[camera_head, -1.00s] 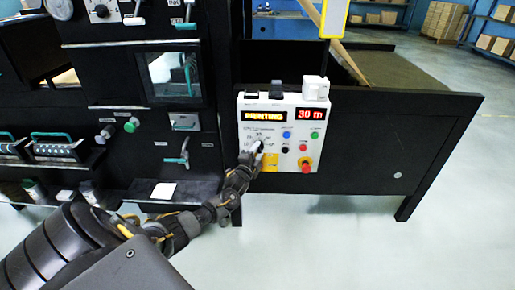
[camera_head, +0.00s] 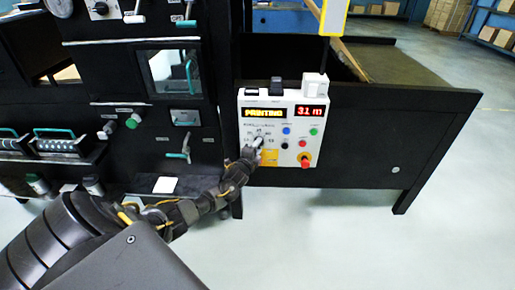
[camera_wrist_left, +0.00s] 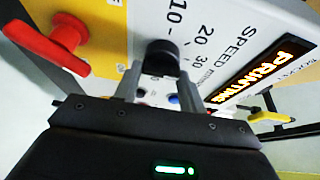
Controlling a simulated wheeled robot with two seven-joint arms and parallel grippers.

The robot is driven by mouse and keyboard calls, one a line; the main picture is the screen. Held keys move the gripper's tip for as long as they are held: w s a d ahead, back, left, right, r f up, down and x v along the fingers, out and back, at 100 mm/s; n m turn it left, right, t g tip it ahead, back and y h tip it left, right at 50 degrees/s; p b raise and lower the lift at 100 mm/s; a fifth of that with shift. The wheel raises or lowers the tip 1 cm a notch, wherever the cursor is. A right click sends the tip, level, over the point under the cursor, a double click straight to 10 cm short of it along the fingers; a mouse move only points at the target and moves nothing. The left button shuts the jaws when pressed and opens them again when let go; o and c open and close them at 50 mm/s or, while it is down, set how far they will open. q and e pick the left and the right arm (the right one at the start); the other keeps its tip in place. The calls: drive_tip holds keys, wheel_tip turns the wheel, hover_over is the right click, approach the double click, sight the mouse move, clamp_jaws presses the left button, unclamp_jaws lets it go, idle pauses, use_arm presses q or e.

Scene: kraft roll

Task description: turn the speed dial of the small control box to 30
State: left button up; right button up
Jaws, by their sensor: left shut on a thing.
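The small control box (camera_head: 290,98) is white and hangs on the front of the black machine. Its lit displays read PRINTING and 31 m. The black speed dial (camera_wrist_left: 160,50) shows in the left wrist view beside the printed word SPEED and the marks 10, 20 and 30. My left gripper (camera_wrist_left: 158,64) is shut on the dial, one finger on each side. In the head view my left gripper (camera_head: 257,146) covers most of the dial. I cannot make out which mark the dial points to. My right gripper is not in view.
A red knob (camera_head: 305,160) and several coloured buttons sit on the box, right of my gripper. A red handle (camera_wrist_left: 45,42) shows close by in the left wrist view. Black machine panels with levers stand at left. Open floor (camera_head: 330,240) lies in front.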

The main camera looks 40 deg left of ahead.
use_arm(q)
drive_tip(key=o, duration=1)
drive_tip(key=shift+s, duration=0.1)
drive_tip(key=v, duration=1)
drive_tip(key=shift+s, duration=0.3)
drive_tip(key=shift+d, duration=0.1)
